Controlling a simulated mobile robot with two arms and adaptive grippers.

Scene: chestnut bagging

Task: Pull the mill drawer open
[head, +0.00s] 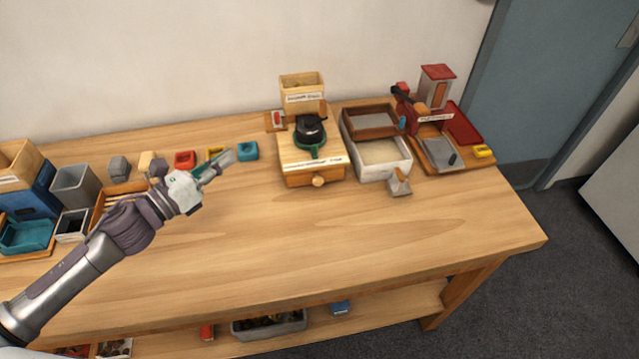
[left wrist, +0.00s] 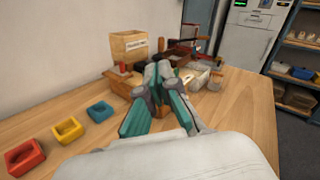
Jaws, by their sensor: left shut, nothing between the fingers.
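The mill (head: 311,150) is a wooden box with a dark round top part and a green ring, at the back middle of the table. Its drawer is at the front, with a round wooden knob (head: 319,181); the drawer looks shut. My left gripper (head: 228,157) is shut and empty, left of the mill and apart from it, above the table near the coloured trays. In the left wrist view, my left gripper's teal fingers (left wrist: 160,97) partly hide the mill ahead. My right gripper is not in view.
Small blue (head: 248,150) and red (head: 185,159) trays stand at the back left. A white-walled box (head: 384,172) and a scoop (head: 399,184) stand right of the mill. A red machine (head: 437,88) is at the far right. The table's front middle is clear.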

